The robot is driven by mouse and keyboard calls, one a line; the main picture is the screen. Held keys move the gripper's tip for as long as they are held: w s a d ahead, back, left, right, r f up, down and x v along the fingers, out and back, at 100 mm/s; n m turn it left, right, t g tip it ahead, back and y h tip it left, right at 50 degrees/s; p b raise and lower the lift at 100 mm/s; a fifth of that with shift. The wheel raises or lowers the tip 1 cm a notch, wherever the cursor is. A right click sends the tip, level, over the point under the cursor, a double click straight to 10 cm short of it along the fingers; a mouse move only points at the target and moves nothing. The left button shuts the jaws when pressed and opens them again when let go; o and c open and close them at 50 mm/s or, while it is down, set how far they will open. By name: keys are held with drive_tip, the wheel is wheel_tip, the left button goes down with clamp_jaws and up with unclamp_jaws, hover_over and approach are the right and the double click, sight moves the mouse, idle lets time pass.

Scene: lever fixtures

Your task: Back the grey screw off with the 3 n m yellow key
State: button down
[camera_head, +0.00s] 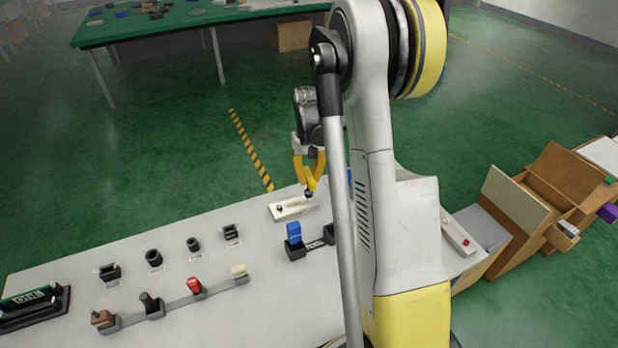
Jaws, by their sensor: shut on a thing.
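My gripper (309,182) is at the upper middle of the table, over a pale plate (293,211) near the far edge. Its orange-yellow fingers are closed on a small, brighter yellow piece, which looks like the yellow key (311,181). A dark tip (308,194) points down from it at the plate's right part. I cannot tell whether that tip touches the plate. The grey screw cannot be made out; the tip and gripper cover that spot. A small dark knob shows on the plate's left part.
A black rack (316,245) with a blue-handled piece (293,231) stands close in front of the plate. Several black sockets and a row of levers, including a red one (194,285), fill the left side. My arm hides part of the table; brown boxes (560,190) stand right.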

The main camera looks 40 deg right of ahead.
drive_tip(key=shift+f, duration=0.2)
drive_tip(key=shift+f+b, duration=0.65)
drive_tip(key=n, duration=0.3)
drive_tip(key=shift+n, duration=0.4)
drive_tip(key=n, duration=0.4)
drive_tip(key=shift+n, duration=0.4)
drive_tip(key=n, duration=0.7)
drive_tip(key=shift+d+n, duration=0.1)
drive_tip(key=shift+n, duration=0.2)
drive_tip(key=shift+r+p, duration=1.65)
drive_tip(key=shift+r, duration=0.95)
drive_tip(key=shift+s+f, duration=0.1)
